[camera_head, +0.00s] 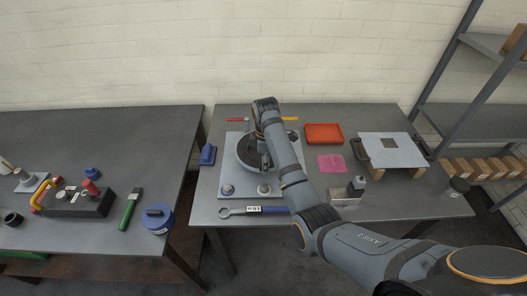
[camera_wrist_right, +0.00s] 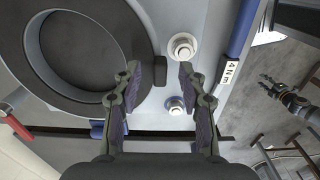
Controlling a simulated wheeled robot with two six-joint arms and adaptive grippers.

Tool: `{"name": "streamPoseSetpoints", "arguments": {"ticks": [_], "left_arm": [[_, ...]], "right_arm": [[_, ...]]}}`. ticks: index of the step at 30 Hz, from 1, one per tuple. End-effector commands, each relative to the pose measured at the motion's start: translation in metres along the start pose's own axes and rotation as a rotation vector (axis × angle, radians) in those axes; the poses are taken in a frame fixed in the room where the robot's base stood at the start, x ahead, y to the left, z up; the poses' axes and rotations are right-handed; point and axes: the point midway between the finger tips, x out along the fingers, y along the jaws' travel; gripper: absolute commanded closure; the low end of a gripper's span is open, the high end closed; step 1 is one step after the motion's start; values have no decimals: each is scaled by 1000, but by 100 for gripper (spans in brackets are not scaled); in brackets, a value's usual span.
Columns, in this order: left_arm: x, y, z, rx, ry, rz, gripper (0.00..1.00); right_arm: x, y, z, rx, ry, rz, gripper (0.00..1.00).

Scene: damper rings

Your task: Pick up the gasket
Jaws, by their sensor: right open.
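A broad dark round piece with a ring-shaped rim (camera_wrist_right: 36,62) lies on a light grey plate (camera_wrist_right: 205,15) in the right wrist view. It shows partly in the head view (camera_head: 244,153), behind my right arm. I cannot tell which ring of it is the gasket. My right gripper (camera_wrist_right: 159,76) is open and empty. Its fingers point toward the plate, just beside the round piece, near two bolts (camera_wrist_right: 183,46). In the head view my right forearm largely hides this gripper. What looks like my left gripper (camera_wrist_right: 288,97) shows small and far off in the wrist view.
A blue-handled wrench (camera_head: 252,210) lies in front of the plate. A red tray (camera_head: 324,133), a pink cloth (camera_head: 331,163) and a raised metal sheet (camera_head: 392,150) are to the right. A blue block (camera_head: 208,154) is left. A gap separates the two tables.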

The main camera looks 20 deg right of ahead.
Motion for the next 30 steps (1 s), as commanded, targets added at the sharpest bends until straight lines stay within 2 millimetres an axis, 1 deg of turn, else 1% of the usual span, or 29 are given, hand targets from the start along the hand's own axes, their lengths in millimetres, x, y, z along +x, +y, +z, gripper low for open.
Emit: {"name": "streamPoseSetpoints", "arguments": {"ticks": [3,8,17,27,30], "left_arm": [[-2,0,0,0,0,0,61],[-1,0,0,0,1,0,61],[-1,0,0,0,1,0,61],[-1,0,-1,0,1,0,61],[-4,0,-1,0,1,0,61]], "right_arm": [[6,0,0,1,0,0,58],[6,0,0,1,0,0,58],[6,0,0,0,0,0,99],[5,0,0,1,0,1,100],[2,0,0,1,0,1,100]]}}
